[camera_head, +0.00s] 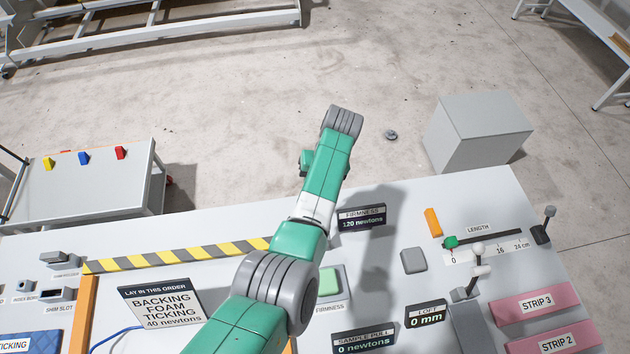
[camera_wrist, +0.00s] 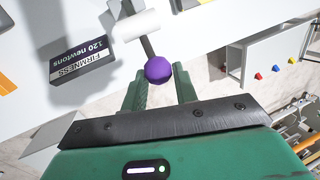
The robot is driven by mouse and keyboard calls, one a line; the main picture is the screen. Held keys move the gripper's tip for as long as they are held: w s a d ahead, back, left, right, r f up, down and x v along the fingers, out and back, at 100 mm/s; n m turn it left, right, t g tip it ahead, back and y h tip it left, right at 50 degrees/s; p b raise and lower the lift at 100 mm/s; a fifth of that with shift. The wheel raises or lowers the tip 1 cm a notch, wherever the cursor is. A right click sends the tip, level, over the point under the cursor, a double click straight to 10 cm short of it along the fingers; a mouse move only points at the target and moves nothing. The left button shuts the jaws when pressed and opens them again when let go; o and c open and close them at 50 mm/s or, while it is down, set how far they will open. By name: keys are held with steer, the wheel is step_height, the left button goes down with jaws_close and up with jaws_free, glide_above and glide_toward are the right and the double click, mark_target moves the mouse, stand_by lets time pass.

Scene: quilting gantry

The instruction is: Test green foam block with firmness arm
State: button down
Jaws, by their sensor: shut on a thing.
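The green foam block (camera_head: 329,281) lies on a grey pad by the "FIRMNESS" label on the table, partly hidden by my arm in the head view. In the wrist view, my gripper (camera_wrist: 159,84) is shut on the purple ball knob (camera_wrist: 158,68) of the firmness arm. A dark rod (camera_wrist: 148,46) runs from the knob to a white cylinder (camera_wrist: 137,26). The firmness display (camera_head: 362,218) reads 120 newtons; it also shows in the wrist view (camera_wrist: 82,60). My arm hides the gripper and the knob in the head view.
A sign (camera_head: 160,305) reads "Backing, foam, ticking, 40 newtons". The sample pull display (camera_head: 364,342) reads 0 newtons. A length scale (camera_head: 490,248), a grey block (camera_head: 413,260) and pink strips (camera_head: 530,304) are at the right. A striped bar (camera_head: 175,254) lies at the left.

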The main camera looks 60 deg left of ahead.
steer(key=shift+a+f, duration=0.15)
steer(key=c, duration=1.1)
jaws_free()
steer(key=shift+w, duration=0.1)
steer(key=v, duration=0.8)
